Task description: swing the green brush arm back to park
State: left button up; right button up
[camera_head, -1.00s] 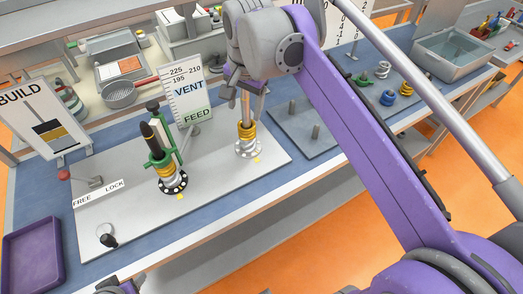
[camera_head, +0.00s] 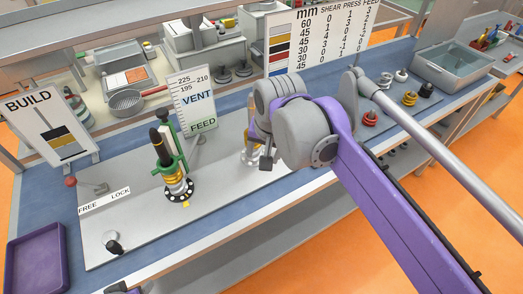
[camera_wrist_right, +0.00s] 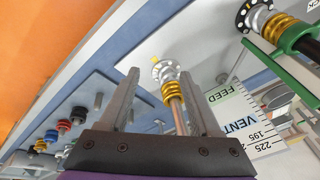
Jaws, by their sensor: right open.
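The green brush arm (camera_head: 172,152) stands upright against the left screw post (camera_head: 172,180), which carries yellow and white rings and a black top. It also shows in the right wrist view (camera_wrist_right: 290,65), at the upper right. A second screw post (camera_head: 249,150) with yellow rings is partly hidden by my right wrist. In the right wrist view this second post (camera_wrist_right: 171,88) appears between and beyond my right gripper's fingers (camera_wrist_right: 162,76), which are open and empty. My right gripper is apart from the green arm, to its right. My left gripper (camera_head: 118,288) is mostly cut off at the bottom edge.
A VENT/FEED scale sign (camera_head: 197,100) stands behind the posts. A FREE/LOCK label (camera_head: 104,201) and red-knobbed lever (camera_head: 71,182) are at left. A purple tray (camera_head: 36,243) lies at front left. Coloured springs (camera_head: 370,118) stand at right. The front board is mostly clear.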

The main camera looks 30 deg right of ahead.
jog(key=c, duration=0.5)
jog(key=shift+a+f+m, duration=0.25)
jog(key=shift+m, duration=0.15)
jog(key=shift+c, duration=1.1)
jog(key=a+m+y+b, duration=0.1)
jog(key=a+f+m+y, duration=0.1)
jog(key=m+y, duration=0.1)
jog(key=shift+a+f+b, duration=0.2)
jog(key=shift+a+b, duration=0.1)
jog(key=shift+b, duration=0.05)
grip_shut()
jog(key=m+t+y+b, duration=0.5)
jog(key=m+t+y, duration=0.35)
jog(key=m, duration=0.65)
send_near(167, 113)
pick_arm(q)
notch_tip(167, 113, down, 7)
jog(key=s, duration=0.2)
jog(key=shift+g+p, duration=0.3)
jog(key=shift+p, duration=0.05)
pick_arm(e)
jog(key=shift+g+y, duration=0.25)
jog(key=x, duration=0.7)
jog(key=shift+w+d, duration=0.15)
jog(key=shift+d, duration=0.05)
